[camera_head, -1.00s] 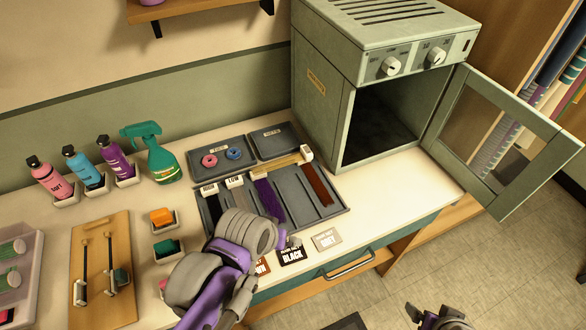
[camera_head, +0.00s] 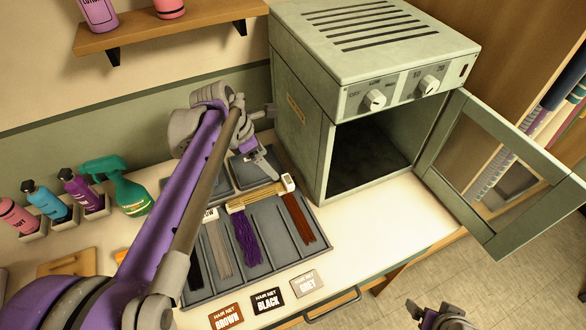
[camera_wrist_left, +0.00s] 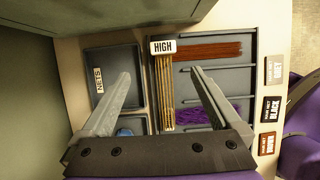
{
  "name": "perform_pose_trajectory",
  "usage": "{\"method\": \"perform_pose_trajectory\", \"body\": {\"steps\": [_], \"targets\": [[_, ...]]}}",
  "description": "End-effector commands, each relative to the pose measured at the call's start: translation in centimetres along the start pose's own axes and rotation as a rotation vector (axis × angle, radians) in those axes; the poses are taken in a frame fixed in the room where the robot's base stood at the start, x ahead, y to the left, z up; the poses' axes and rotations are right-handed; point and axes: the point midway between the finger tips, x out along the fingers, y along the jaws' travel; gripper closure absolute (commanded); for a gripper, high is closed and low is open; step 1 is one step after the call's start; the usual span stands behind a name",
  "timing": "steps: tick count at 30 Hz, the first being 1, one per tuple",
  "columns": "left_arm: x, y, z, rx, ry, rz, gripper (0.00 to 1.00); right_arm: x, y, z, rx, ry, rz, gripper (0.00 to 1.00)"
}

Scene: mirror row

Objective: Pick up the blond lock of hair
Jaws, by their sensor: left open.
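The blond lock of hair (camera_head: 262,194) lies crosswise over the back edge of the grey lock tray, with a white tag at its right end. In the left wrist view the blond lock (camera_wrist_left: 166,92) runs up the picture to its tag, marked HIGH (camera_wrist_left: 163,46). My left gripper (camera_head: 262,163) is open and empty just behind the lock in the head view. In the left wrist view its fingers (camera_wrist_left: 159,72) appear on either side of the lock, apart from it. My right gripper (camera_head: 445,317) shows only partly at the bottom edge; its jaws are unclear.
The lock tray (camera_head: 284,257) also holds purple (camera_head: 246,240), red-brown (camera_head: 299,220), grey (camera_head: 218,250) and black locks. A grey cabinet (camera_head: 300,140) with an open door (camera_head: 500,175) stands close to the right. Hair-net cards (camera_head: 267,301) lie in front. A shelf (camera_head: 170,30) hangs behind.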

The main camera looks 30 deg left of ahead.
Motion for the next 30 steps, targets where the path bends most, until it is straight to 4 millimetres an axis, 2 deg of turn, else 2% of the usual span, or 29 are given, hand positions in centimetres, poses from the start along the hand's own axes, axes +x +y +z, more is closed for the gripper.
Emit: {"method": "perform_pose_trajectory", "body": {"steps": [2,10,17,24,30], "targets": [[0.5,0.0,-0.1,-0.003,0.000,-0.001,0.03,0.1,0.0,0.2,0.000,-0.001,0.000,0.09],[4.6,-0.1,0.0,-0.001,0.000,-0.002,0.03,0.3,0.0,0.4,0.000,-0.003,0.000,0.09],[6.3,-0.1,0.0,-0.001,0.000,-0.001,0.03,0.3,0.0,0.4,0.000,-0.003,0.000,0.09],[9.9,-0.3,0.1,0.000,0.000,0.000,0.03,0.3,0.0,0.4,0.000,-0.003,0.000,0.09],[10.9,-0.3,0.1,-0.002,0.000,0.000,0.03,0.4,0.0,0.4,0.000,-0.003,0.000,0.09]]}}
